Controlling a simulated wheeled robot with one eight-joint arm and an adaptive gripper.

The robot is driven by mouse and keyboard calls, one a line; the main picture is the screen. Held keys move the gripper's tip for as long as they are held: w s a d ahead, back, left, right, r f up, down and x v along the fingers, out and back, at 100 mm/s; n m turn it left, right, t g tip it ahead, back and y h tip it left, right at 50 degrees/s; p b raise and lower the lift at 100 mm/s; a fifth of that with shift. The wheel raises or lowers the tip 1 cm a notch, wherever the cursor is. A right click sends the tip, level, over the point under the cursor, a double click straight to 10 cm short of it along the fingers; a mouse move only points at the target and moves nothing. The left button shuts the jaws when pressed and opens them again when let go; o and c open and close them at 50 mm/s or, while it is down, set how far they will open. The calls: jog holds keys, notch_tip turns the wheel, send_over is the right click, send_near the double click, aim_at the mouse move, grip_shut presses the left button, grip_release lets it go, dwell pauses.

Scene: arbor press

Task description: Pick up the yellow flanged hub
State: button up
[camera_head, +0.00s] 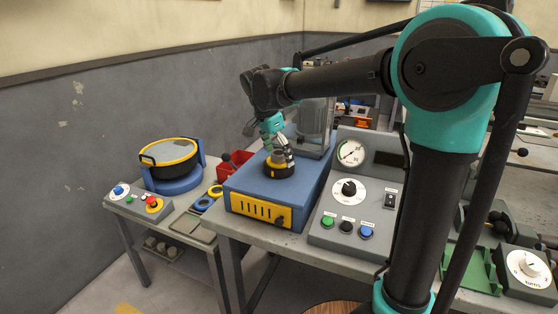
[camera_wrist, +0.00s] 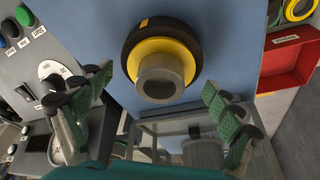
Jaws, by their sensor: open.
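The yellow flanged hub (camera_wrist: 182,56) shows in the wrist view as a yellow disc with a grey tube in its middle, sitting in a dark round seat on a blue surface. In the head view the hub (camera_head: 279,164) stands on top of the blue machine box, partly hidden by my gripper. My gripper (camera_wrist: 157,88) is open, its green-padded fingers apart to the left and right of the tube in the wrist view. In the head view my gripper (camera_head: 276,140) points down just above the hub. I cannot tell whether a finger touches it.
The blue box (camera_head: 248,190) carries the hub. A grey control panel (camera_head: 330,235) with a dial and buttons stands to its right. A clear guard (camera_head: 312,128) rises behind. A red bin (camera_wrist: 293,62) and a round yellow-rimmed machine (camera_head: 170,153) are nearby.

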jog(key=shift+f, duration=0.1)
jog(key=shift+c, duration=0.4)
jog(key=c, duration=1.6)
jog(key=shift+r, duration=0.2)
